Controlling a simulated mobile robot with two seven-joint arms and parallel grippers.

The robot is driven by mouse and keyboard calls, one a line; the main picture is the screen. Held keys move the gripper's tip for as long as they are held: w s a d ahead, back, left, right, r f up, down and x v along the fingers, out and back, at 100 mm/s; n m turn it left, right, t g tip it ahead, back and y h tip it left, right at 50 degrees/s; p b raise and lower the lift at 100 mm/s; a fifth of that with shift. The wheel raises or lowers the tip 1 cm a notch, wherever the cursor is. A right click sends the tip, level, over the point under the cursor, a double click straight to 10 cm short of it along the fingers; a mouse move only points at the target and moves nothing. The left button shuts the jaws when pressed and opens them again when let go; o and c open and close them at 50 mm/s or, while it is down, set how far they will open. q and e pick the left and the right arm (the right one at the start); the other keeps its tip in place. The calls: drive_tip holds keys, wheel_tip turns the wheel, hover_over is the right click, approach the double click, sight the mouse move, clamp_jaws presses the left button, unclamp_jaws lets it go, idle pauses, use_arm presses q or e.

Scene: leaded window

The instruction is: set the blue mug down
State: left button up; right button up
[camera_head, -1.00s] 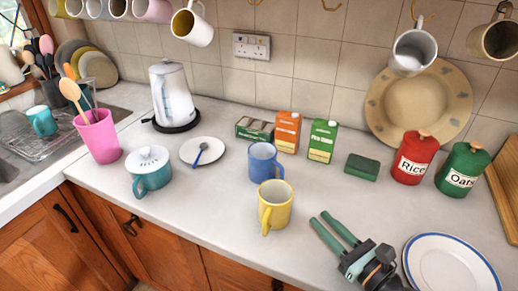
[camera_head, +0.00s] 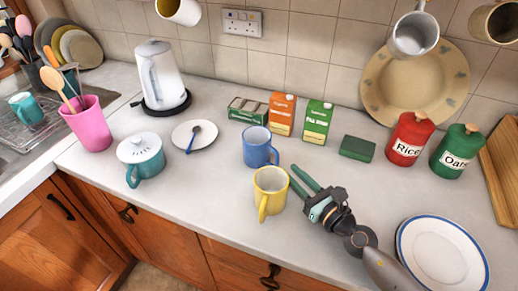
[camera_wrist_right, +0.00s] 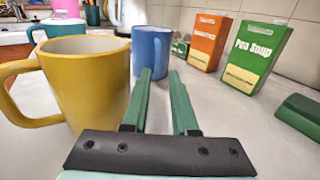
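The blue mug (camera_head: 257,147) stands upright on the worktop, just behind the yellow mug. In the right wrist view the blue mug (camera_wrist_right: 150,48) is straight beyond the fingertips. My right gripper (camera_head: 291,175) is low over the worktop, to the right of the yellow mug (camera_head: 271,192), pointing toward the blue mug. Its two green fingers (camera_wrist_right: 160,73) are apart with nothing between them. The yellow mug (camera_wrist_right: 88,82) is close beside the left finger in the wrist view. My left gripper is not in view.
Orange (camera_head: 281,113) and green (camera_head: 316,122) cartons and a green sponge (camera_head: 357,148) stand behind. A small plate with a spoon (camera_head: 188,143) and a lidded teal pot (camera_head: 141,158) are at left. White plates (camera_head: 441,252) lie at the right. The worktop between the pot and mugs is clear.

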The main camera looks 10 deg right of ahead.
sight(278, 162)
drive_tip(key=x, duration=0.5)
drive_tip(key=shift+a+f, duration=0.1)
drive_tip(key=shift+a, duration=0.05)
drive_tip(key=shift+c, duration=0.3)
clamp_jaws()
idle(0.9)
